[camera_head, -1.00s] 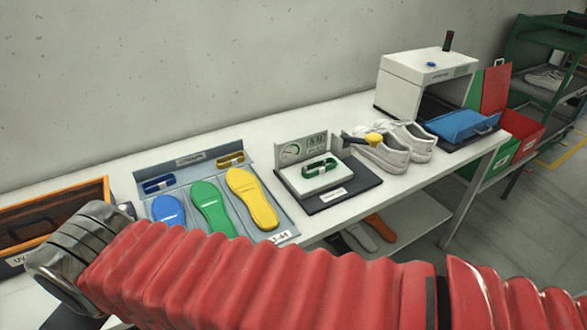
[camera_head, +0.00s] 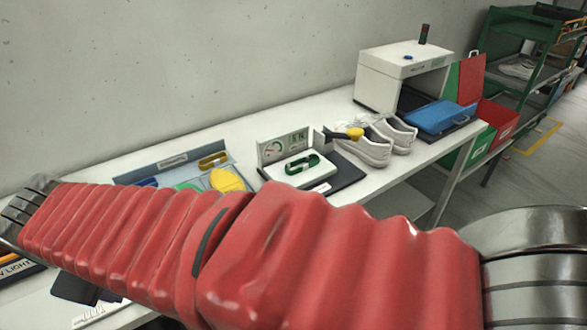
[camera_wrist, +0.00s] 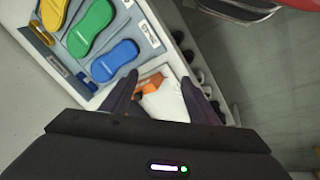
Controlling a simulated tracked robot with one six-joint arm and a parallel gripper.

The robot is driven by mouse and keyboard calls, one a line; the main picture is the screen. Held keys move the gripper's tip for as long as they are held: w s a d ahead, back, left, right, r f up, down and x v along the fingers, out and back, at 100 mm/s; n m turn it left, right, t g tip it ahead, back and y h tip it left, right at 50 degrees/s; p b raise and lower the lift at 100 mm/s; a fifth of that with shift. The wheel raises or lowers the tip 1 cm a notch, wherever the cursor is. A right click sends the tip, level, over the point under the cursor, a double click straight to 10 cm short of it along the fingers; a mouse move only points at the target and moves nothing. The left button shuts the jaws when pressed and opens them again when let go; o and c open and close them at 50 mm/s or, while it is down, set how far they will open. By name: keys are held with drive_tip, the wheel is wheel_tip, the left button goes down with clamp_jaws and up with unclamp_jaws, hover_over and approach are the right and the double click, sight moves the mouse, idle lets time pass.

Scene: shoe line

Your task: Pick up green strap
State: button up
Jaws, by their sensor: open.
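The green strap (camera_head: 302,164) lies as a loop on the white top of a small gauge stand (camera_head: 330,181) on the bench, in the middle of the head view. I cannot make it out in the wrist view. My gripper (camera_wrist: 159,77) shows in the wrist view with its two dark fingers spread apart and no strap between them. It is above the bench's front edge, beside the insole tray (camera_wrist: 142,25). In the head view my red-sleeved arm crosses the foreground and the gripper is not visible.
The tray holds yellow, green (camera_wrist: 90,27) and blue insoles and a yellow strap (camera_head: 213,160). White sneakers (camera_head: 365,150) and a yellow-headed tool (camera_head: 354,133) stand right of the gauge. A white machine (camera_head: 385,75) with a blue tray (camera_head: 440,117) is farther right.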

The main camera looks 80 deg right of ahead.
drive_tip(key=s+d+f+n+g+h, duration=0.1)
drive_tip(key=d+f+n+g+h, duration=0.15)
drive_tip(key=d, duration=0.85)
drive_tip(key=d+f+n+g+h, duration=0.15)
drive_tip(key=d+g, duration=0.25)
drive_tip(key=d, duration=0.7)
drive_tip(key=n+g+h, duration=0.3)
drive_tip(key=n+g, duration=0.1)
drive_tip(key=g, duration=0.2)
approach(292, 165)
drive_tip(key=w+a+r, duration=0.1)
drive_tip(key=a+r, duration=0.2)
drive_tip(key=a, duration=0.2)
drive_tip(key=shift+w, duration=0.15)
drive_tip(key=x, duration=0.7)
drive_tip(key=shift+d+f, duration=0.15)
drive_tip(key=shift+d, duration=0.1)
drive_tip(key=shift+s+d+f+t, duration=0.15)
drive_tip(key=shift+s+d+t, duration=0.15)
drive_tip(key=shift+s, duration=0.1)
drive_tip(key=shift+x, duration=2.55)
drive_tip(key=shift+w+d, duration=0.15)
